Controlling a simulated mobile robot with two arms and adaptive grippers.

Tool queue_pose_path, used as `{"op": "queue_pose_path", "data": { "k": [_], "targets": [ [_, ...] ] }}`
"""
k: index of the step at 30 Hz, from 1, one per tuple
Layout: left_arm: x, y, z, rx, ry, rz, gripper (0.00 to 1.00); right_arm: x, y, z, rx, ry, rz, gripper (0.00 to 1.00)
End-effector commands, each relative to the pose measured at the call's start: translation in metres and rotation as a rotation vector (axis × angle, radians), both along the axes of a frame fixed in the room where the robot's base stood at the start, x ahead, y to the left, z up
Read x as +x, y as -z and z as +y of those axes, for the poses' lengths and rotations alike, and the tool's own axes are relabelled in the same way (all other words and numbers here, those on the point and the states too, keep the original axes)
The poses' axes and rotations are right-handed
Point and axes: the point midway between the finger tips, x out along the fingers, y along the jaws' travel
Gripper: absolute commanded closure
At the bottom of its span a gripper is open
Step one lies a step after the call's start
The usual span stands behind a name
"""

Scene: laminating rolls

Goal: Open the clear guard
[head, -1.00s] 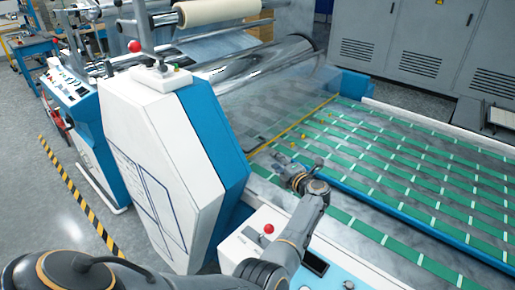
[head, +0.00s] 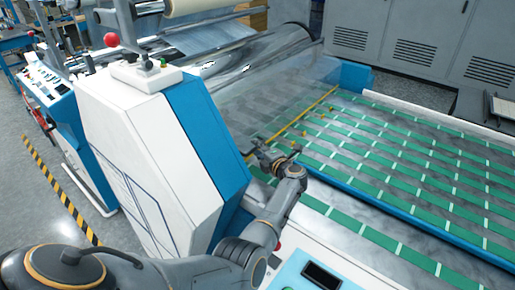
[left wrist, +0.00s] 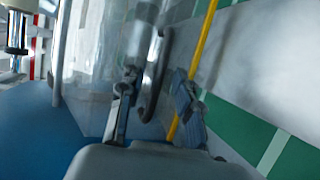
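The clear guard (head: 272,98) is a see-through panel between the white and blue side housing and the green-striped bed. It looks down, with a yellow strip (head: 306,111) along its lower edge. My left gripper (head: 261,151) is at the near end of that strip, beside the blue housing. In the left wrist view, the gripper (left wrist: 155,82) is open, its two fingers apart. The clear guard (left wrist: 95,70) fills the left of that view. A dark curved handle-like bar (left wrist: 153,85) shows between the fingers; contact cannot be told. My right gripper is not in view.
The white and blue housing (head: 150,150) stands close left of my gripper. A control panel (head: 320,275) lies below my arm. The green-striped bed (head: 400,170) spreads right, with small orange bits near the guard. Grey cabinets (head: 410,45) stand behind.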

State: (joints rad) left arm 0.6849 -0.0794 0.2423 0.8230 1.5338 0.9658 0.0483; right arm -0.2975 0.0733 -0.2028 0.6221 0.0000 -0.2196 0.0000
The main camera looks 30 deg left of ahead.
Motion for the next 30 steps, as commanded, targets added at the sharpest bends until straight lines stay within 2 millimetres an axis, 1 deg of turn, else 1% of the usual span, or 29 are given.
{"op": "queue_pose_path", "data": {
  "k": [4, 5, 6, 8, 9, 19, 30],
  "targets": [
    [0.000, 0.000, 0.000, 0.000, 0.000, 0.000, 0.66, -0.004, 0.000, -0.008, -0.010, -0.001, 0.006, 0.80],
    [0.000, 0.000, 0.000, 0.000, 0.000, 0.000, 0.70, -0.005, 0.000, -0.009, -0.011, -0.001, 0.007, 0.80],
    [0.000, 0.000, 0.000, 0.000, 0.000, 0.000, 0.79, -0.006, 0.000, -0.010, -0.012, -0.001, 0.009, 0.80],
    [0.000, 0.000, 0.000, 0.000, 0.000, 0.000, 0.91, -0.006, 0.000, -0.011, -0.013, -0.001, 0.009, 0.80],
    [0.000, 0.000, 0.000, 0.000, 0.000, 0.000, 0.99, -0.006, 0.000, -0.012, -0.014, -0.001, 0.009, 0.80],
    [0.000, -0.001, 0.000, -0.001, 0.000, 0.000, 1.00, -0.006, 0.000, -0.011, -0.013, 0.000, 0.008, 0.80],
    [0.010, -0.013, -0.003, -0.042, 0.001, -0.001, 1.00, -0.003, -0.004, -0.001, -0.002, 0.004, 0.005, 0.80]
  ]
}}
